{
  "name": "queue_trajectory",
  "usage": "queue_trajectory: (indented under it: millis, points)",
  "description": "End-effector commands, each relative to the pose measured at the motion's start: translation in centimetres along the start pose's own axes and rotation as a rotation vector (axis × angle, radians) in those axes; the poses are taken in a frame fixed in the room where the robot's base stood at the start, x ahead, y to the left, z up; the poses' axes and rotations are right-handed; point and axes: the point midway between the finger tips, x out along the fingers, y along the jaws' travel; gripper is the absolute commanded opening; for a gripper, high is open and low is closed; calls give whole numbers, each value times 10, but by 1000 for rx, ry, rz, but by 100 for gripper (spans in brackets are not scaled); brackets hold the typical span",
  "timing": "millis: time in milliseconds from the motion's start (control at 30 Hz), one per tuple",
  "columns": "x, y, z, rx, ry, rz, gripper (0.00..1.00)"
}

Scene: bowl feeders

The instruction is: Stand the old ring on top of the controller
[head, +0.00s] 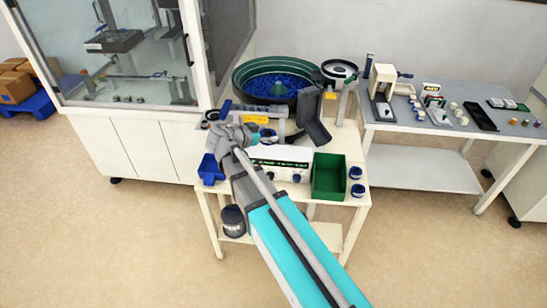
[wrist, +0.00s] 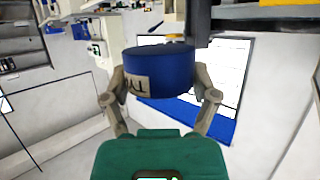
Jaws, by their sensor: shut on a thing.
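A blue ring (wrist: 160,72) with a dark top and a pale lettered label is held between the two fingers of my gripper (wrist: 160,96) in the wrist view. It looks upright there. In the head view my gripper (head: 260,137) is at the back of the controller (head: 279,161), with the ring (head: 269,136) at its end. The controller is a white box with dark knobs on its front, on the white table. My arm covers its left part. I cannot tell the exact gap between ring and controller.
A green bin (head: 329,178) stands right of the controller, with two blue rings (head: 356,181) beside it. A small blue bin (head: 210,170) is at the left. A large green-rimmed bowl feeder (head: 275,80) and a dark chute (head: 313,120) stand behind.

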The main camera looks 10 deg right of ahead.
Motion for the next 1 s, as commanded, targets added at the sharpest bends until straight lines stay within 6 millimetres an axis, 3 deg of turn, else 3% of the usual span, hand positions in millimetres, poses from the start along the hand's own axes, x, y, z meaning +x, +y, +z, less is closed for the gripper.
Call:
queue_trajectory:
  millis: [33,200,633,867,1000]
  points:
    - [-4,-8,14,-3,1,-8,25]
    - [-17,-20,31,-7,1,-18,25]
    - [-20,-22,32,-8,2,-20,25]
    - [-8,-27,35,-7,1,-19,25]
    - [13,-35,37,-7,2,-17,25]
